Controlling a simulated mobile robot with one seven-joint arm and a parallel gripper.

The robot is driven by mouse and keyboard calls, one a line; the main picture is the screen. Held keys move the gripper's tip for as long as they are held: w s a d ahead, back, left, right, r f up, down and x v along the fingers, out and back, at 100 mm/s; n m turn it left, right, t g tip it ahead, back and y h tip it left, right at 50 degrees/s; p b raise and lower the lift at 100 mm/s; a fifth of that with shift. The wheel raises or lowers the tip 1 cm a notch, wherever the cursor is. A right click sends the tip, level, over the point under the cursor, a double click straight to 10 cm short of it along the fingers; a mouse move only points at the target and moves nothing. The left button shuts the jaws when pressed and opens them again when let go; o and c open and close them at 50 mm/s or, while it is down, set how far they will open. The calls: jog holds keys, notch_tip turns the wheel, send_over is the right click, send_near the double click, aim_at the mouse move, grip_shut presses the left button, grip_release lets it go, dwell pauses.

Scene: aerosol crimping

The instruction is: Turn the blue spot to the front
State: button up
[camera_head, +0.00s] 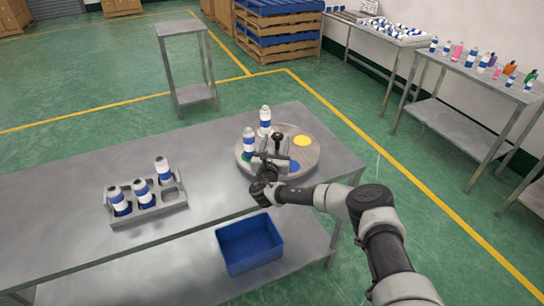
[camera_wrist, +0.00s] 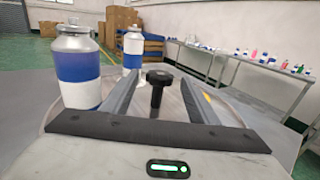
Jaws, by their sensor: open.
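The round grey turntable (camera_head: 310,153) lies on the right end of the steel table. Its blue spot (camera_head: 293,167) is at the near right, partly hidden by my gripper. A yellow spot (camera_head: 302,140) is at the back right, and a bit of green shows at the left. A black knob (camera_head: 277,138) stands upright at the centre. My gripper (camera_head: 276,157) is over the near part of the turntable, open. In the wrist view the knob (camera_wrist: 158,80) shows between the two open fingers (camera_wrist: 161,84), with gaps on both sides.
Two blue-and-white cans stand on the turntable, one at the left (camera_head: 249,142) and one at the back (camera_head: 265,121). A rack (camera_head: 150,214) with several cans is on the left of the table. A blue bin (camera_head: 250,244) sits below.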

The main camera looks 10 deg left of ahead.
jog(key=s, duration=1)
jog(key=shift+d, duration=0.1)
jog(key=shift+w, duration=0.1)
